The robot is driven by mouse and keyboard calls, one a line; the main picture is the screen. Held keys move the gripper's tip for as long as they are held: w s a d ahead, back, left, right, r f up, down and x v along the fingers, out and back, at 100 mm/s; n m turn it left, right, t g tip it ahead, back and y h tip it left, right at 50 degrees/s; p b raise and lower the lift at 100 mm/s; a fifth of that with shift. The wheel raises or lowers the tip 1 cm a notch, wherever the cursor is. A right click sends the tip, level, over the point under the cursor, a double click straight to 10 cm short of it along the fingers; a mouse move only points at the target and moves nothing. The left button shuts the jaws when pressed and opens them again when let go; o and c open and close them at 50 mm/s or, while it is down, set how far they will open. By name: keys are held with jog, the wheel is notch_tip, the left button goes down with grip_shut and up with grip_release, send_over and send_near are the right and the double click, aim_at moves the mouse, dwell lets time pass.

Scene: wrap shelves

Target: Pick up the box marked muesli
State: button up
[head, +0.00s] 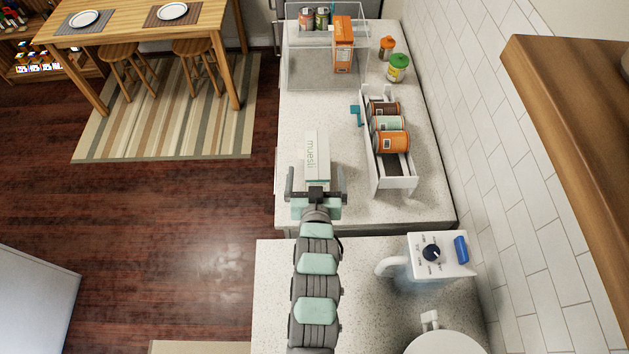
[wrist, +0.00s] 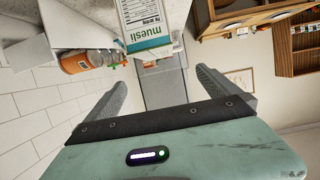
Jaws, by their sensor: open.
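The muesli box (head: 317,157) is pale with green lettering and stands on the light counter near its left edge. In the wrist view the muesli box (wrist: 147,25) shows at the top, its printed panel facing me, beyond the fingertips. My gripper (head: 316,180) is at the near side of the box in the head view, with one finger to each side. In the wrist view my gripper (wrist: 160,85) has its fingers wide apart with nothing between them. The box's lower part is partly hidden by the gripper in the head view.
A white rack (head: 389,172) with several cans stands right of the box. A clear stand (head: 298,70) holds an orange box (head: 343,45) farther back. Two jars, one with a green lid (head: 398,67), stand by the wall. A white appliance (head: 435,258) is nearer, at right.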

aim_at(313, 159)
jog(key=shift+g, duration=0.5)
jog(key=w+f, duration=0.1)
jog(key=w, duration=0.1)
jog(key=w+f+p, duration=0.1)
jog(key=w+f, duration=0.1)
jog(key=shift+a, duration=0.2)
jog(key=shift+f+p+x, duration=0.1)
jog(key=shift+p+x, duration=0.45)
jog(key=shift+x, duration=0.75)
jog(key=shift+f+p+x, duration=0.15)
jog(key=shift+p+x, duration=0.35)
jog(key=shift+x, duration=0.8)
jog(key=shift+s+a, duration=0.1)
jog(key=c, duration=2)
